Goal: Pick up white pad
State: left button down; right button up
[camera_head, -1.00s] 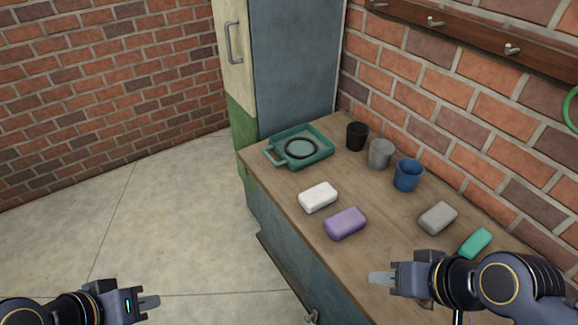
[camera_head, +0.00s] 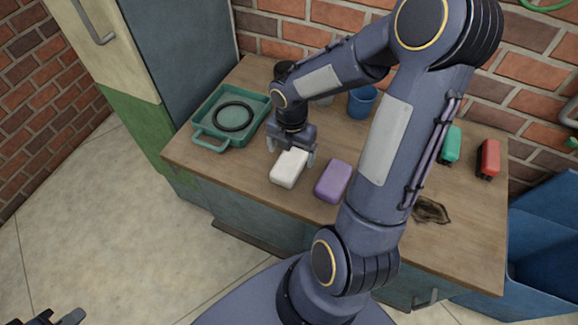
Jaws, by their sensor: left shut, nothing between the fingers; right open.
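The white pad (camera_head: 289,169) lies on the wooden counter, left of the purple pad (camera_head: 333,181). My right gripper (camera_head: 291,152) points down over the white pad, with its open fingers on either side of the pad's far part. I cannot tell whether the fingers touch it. My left gripper (camera_head: 70,317) is shut and empty at the bottom left corner, away from the counter and mostly out of frame.
A green tray (camera_head: 204,142) with a black ring stands at the counter's left end. A blue cup (camera_head: 362,101) stands behind my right arm. A blue bin (camera_head: 545,240) stands beyond the counter.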

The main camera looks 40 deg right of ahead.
aim_at(289, 162)
jog(key=f, duration=0.4)
jog(key=w+f, duration=0.1)
jog(key=f, duration=0.2)
jog(key=shift+c, duration=0.4)
jog(key=c, duration=1)
